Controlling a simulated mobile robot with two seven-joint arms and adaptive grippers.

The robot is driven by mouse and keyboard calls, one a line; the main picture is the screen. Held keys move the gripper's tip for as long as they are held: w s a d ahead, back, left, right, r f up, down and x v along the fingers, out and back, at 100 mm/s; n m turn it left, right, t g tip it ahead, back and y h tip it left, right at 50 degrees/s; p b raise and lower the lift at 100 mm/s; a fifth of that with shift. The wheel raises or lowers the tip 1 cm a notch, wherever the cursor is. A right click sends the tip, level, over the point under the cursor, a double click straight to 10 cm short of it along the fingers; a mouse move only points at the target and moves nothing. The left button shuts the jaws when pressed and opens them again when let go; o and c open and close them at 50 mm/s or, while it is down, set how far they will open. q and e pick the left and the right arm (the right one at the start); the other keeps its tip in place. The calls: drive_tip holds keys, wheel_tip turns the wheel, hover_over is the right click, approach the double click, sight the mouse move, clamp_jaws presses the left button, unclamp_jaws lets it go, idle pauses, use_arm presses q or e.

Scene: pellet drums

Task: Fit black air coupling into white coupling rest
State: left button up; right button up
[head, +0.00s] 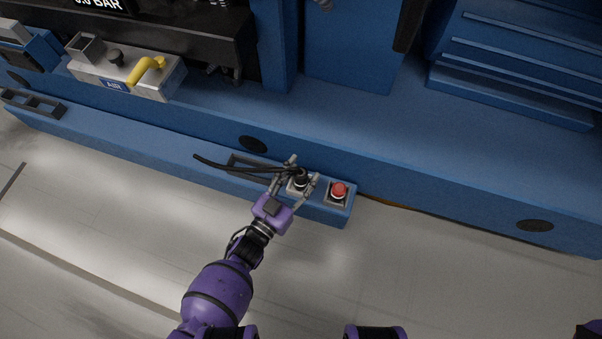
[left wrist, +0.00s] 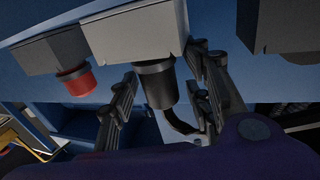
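The black air coupling (head: 300,179) stands at the white coupling rest (head: 293,189) on the low blue ledge, with a black hose leading off to the left. In the left wrist view the black coupling (left wrist: 157,85) meets the face of the white rest (left wrist: 135,35) with no gap that I can see; how deep it sits is hidden. My left gripper (head: 304,169) is around the coupling, one finger on each side. In the left wrist view its fingers (left wrist: 162,92) are spread, with gaps between them and the coupling. My right gripper is not in view.
A red button (head: 338,190) on a grey box is just right of the rest; it also shows in the left wrist view (left wrist: 77,80). A black bracket (head: 250,163) is at the left. A grey box with a yellow handle (head: 145,71) stands further left.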

use_arm(q)
drive_tip(key=s+a+f+n+g+y+p, duration=0.1)
drive_tip(key=s+a+g+y, duration=0.1)
drive_tip(key=s+a, duration=0.6)
drive_tip(key=s+a+f+n+g+y+p, duration=0.1)
drive_tip(key=s+a+n+y+p, duration=0.15)
drive_tip(key=s, duration=0.85)
drive_tip(key=s+a+f+g+y+p, duration=0.1)
drive_tip(key=s+a+g+y, duration=0.15)
drive_tip(key=s+a, duration=0.55)
drive_tip(key=s+a+r+g+y, duration=0.1)
drive_tip(key=s+r+g, duration=0.1)
drive_tip(key=s, duration=0.7)
drive_tip(key=s+a+r+n+g+y, duration=0.1)
drive_tip(key=s+r+g, duration=0.2)
drive_tip(key=s, duration=0.6)
drive_tip(key=shift+s+a+r, duration=0.2)
drive_tip(key=shift+a+r, duration=0.1)
drive_tip(key=shift+r, duration=0.05)
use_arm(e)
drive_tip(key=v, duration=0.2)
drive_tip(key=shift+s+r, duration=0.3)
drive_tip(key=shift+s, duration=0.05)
use_arm(q)
drive_tip(key=shift+n, duration=0.35)
